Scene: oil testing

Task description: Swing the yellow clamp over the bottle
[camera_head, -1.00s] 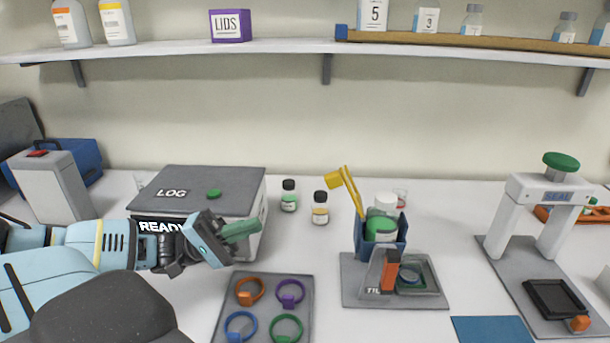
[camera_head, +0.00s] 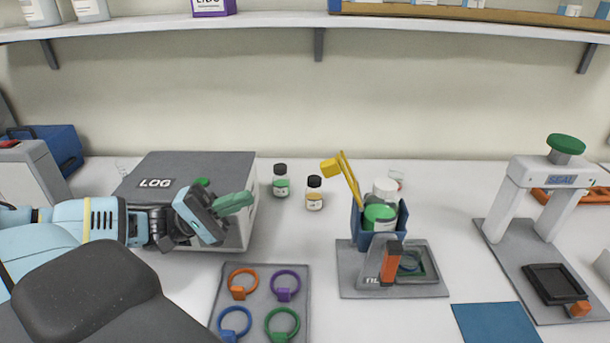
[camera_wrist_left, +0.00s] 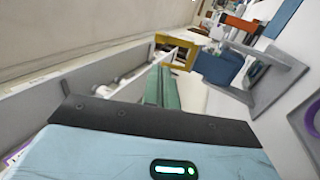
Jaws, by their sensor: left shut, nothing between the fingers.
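The yellow clamp (camera_head: 343,175) stands raised and tilted up to the left, at the blue holder (camera_head: 364,221) on the grey tilt stand. It also shows in the left wrist view (camera_wrist_left: 178,64). The bottle (camera_head: 383,200), with a white top and a green band, sits tilted in the blue holder. The clamp is beside the bottle, not over it. My left gripper (camera_head: 238,201) has green fingers and is shut and empty. It is in front of the LOG box, well to the left of the clamp and apart from it. My right gripper is not in view.
A grey tray (camera_head: 262,303) with coloured rings lies in front. Two small bottles, green (camera_head: 281,181) and amber (camera_head: 314,193), stand between the LOG box (camera_head: 190,177) and the holder. A SEAL press (camera_head: 548,195) stands at right. The shelf (camera_head: 280,20) runs along the wall.

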